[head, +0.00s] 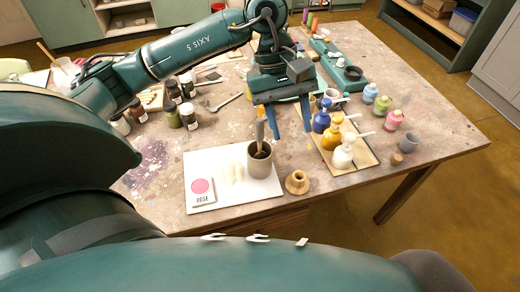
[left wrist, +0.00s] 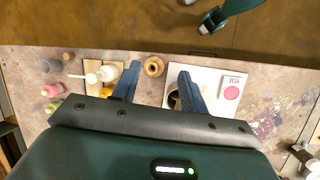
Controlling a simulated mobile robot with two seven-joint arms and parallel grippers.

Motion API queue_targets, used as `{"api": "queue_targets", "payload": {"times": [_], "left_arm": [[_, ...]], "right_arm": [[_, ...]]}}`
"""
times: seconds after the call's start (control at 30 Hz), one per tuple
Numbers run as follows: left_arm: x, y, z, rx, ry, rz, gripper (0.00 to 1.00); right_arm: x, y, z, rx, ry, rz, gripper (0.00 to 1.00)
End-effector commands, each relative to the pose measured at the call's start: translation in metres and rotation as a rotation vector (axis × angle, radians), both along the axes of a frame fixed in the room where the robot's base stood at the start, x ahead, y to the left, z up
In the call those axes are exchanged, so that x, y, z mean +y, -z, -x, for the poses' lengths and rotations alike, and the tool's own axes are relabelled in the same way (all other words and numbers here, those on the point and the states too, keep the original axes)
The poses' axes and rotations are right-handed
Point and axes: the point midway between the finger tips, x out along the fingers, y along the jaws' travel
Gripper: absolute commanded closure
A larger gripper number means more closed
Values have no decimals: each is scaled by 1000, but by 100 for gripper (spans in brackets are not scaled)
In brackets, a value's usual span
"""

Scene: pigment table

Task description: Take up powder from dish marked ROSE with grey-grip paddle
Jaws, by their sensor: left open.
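The ROSE dish (head: 201,187), a small white square with a round pink patch and the label ROSE, lies at the left of a white board (head: 263,190); it also shows in the left wrist view (left wrist: 231,92). The paddle (head: 260,135) stands grip up, slightly tilted, in a grey-brown cup (head: 260,163) on the board's right. Its lower end is hidden in the cup. My left gripper (head: 291,134) is open and empty, fingers pointing down, beyond and right of the paddle. In the left wrist view (left wrist: 159,72) one finger partly covers the cup. My right gripper is not seen.
A brass-coloured ring-like pot (head: 297,182) stands right of the board. A tray with blue, yellow and white pump bottles (head: 342,153) is close on the right. Dark jars (head: 189,116) stand at the left. The table's front edge is just before the board.

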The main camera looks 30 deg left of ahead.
Motion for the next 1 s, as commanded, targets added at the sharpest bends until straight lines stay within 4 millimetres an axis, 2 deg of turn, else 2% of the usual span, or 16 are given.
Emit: {"api": "queue_targets", "payload": {"times": [0.03, 0.1, 0.2, 0.27, 0.37, 0.6, 0.8, 1.0], "left_arm": [[26, -9, -10, -62, 27, -107, 56], [54, -20, -17, -109, 59, -228, 56], [80, -30, -22, -140, 80, -334, 56], [87, -31, -23, -145, 85, -365, 56], [91, -19, -23, -145, 90, -379, 56], [89, 26, -23, -144, 90, -375, 56], [89, 44, -24, -147, 89, -373, 56], [86, 65, -27, -142, 90, -373, 56]], "right_arm": [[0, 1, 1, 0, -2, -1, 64], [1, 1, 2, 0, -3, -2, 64], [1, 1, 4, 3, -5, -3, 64], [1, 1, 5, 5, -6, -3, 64], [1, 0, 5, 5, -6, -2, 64], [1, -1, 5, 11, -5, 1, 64], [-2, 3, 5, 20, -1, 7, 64], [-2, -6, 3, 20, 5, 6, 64]]}}
